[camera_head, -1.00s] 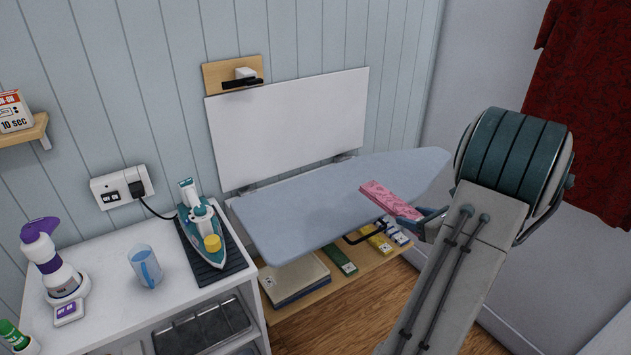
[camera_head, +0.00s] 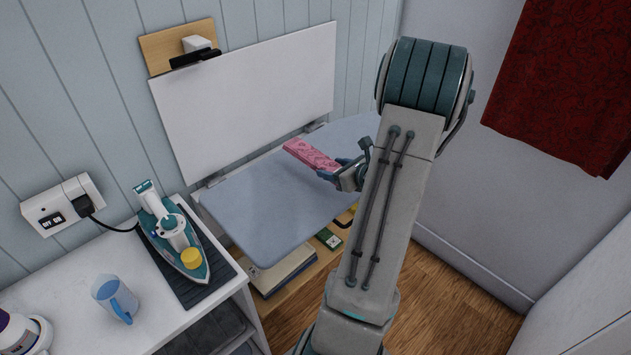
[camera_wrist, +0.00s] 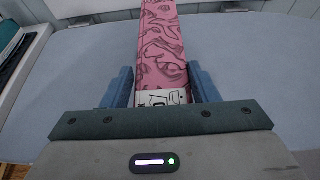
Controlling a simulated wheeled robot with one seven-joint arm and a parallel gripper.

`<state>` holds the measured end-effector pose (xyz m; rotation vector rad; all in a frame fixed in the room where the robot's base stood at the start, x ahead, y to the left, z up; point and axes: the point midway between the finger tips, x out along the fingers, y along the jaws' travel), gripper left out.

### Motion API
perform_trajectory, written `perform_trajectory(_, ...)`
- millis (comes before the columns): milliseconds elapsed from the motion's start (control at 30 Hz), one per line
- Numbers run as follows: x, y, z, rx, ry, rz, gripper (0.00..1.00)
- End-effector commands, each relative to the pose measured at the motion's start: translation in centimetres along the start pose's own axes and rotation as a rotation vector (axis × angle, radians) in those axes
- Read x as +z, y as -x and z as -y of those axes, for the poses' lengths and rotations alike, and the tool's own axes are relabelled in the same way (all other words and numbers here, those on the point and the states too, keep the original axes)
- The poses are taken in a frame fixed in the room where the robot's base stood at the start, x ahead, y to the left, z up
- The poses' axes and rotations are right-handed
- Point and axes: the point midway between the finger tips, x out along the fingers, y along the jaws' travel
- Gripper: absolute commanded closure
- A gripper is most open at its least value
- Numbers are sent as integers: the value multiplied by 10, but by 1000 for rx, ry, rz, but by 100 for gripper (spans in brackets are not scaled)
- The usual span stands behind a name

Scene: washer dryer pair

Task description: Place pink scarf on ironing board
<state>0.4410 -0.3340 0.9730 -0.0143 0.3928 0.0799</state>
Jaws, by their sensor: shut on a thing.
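The pink scarf (camera_head: 311,155) is a folded, flat strip with a darker pattern. My gripper (camera_head: 338,175) is shut on its near end and holds it over the ironing board. In the wrist view the scarf (camera_wrist: 163,50) stretches away between the two blue fingers of my gripper (camera_wrist: 163,88). The ironing board (camera_head: 262,205) has a pale blue-grey cover, and its surface also fills much of the wrist view (camera_wrist: 255,70). I cannot tell whether the scarf touches the board. My arm hides the board's right part.
A white panel (camera_head: 250,100) rises behind the board. A wooden shelf (camera_head: 290,296) with folded items lies below it. A red cloth (camera_head: 565,80) hangs at right.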

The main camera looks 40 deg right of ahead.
Motion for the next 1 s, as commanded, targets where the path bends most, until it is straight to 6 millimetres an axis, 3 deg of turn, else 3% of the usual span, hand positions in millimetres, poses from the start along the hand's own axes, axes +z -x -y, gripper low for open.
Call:
perform_trajectory(100, -6, -23, -18, 4, -3, -1, 70)
perform_trajectory(233, -10, -38, -28, 2, -1, 0, 70)
perform_trajectory(400, -16, -44, -30, -1, -1, -1, 70)
perform_trajectory(733, -47, -57, -30, -2, -1, 0, 70)
perform_trajectory(1000, -49, -58, -30, -2, 1, 1, 70)
